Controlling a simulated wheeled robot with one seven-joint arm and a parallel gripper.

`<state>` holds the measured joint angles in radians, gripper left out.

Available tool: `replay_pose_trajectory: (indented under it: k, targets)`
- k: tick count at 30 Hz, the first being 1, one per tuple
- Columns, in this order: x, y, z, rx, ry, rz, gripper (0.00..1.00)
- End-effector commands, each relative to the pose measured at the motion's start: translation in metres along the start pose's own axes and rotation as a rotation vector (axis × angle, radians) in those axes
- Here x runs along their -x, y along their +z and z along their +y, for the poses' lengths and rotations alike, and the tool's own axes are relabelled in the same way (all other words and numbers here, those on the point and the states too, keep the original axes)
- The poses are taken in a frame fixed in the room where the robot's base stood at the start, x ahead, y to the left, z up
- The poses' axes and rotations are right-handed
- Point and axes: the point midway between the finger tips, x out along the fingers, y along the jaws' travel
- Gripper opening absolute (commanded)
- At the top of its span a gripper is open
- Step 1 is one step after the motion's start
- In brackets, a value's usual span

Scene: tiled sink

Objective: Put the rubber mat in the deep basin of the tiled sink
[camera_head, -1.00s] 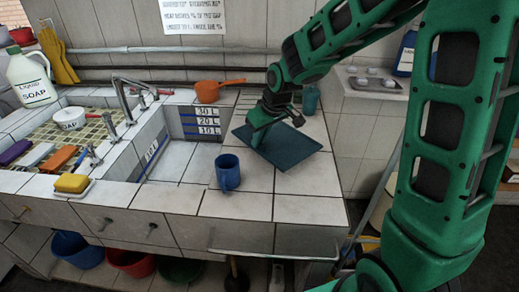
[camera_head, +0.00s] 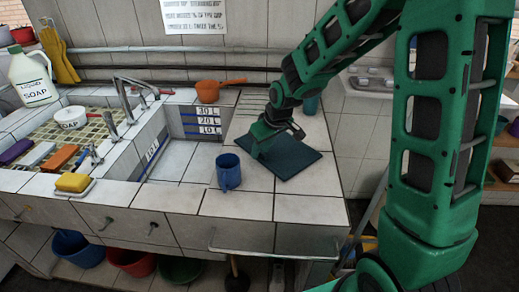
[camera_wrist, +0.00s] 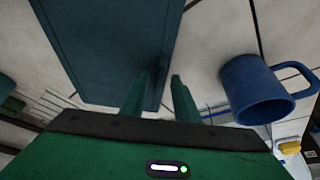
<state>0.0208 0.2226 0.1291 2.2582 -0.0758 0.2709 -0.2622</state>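The dark blue-green rubber mat (camera_head: 293,163) lies flat on the tiled counter, right of the deep basin (camera_head: 192,162) with its litre marks. The mat also fills the upper left of the wrist view (camera_wrist: 105,45). My green gripper (camera_head: 259,152) is low at the mat's left edge. In the wrist view my gripper (camera_wrist: 160,82) has its two fingers apart, with a narrow gap. One finger overlaps the mat and the other is just beyond its edge. I cannot tell whether either finger touches the mat.
A blue mug (camera_head: 228,172) stands close to my gripper, between the mat and the basin; it also shows in the wrist view (camera_wrist: 258,92). An orange pan (camera_head: 208,91) is behind the basin. A faucet (camera_head: 122,95) rises at the basin's left. A teal cup stands behind the mat.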

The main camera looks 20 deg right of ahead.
Motion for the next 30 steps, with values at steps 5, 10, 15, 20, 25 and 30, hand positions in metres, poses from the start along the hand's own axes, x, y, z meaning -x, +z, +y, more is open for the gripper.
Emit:
replay_pose_trajectory:
  k: [5,10,15,20,25,30]
  targets:
    - [0.000,0.000,0.001,-0.001,0.000,0.000,0.28]
    - [0.006,-0.001,0.001,-0.001,0.001,0.002,0.28]
    - [0.028,-0.001,0.001,-0.001,0.002,0.004,0.28]
    - [0.057,-0.001,0.002,-0.002,0.003,0.005,0.28]
    - [0.087,-0.001,0.001,-0.002,0.002,0.004,0.28]
    - [0.110,-0.001,0.002,-0.002,0.002,0.003,0.28]
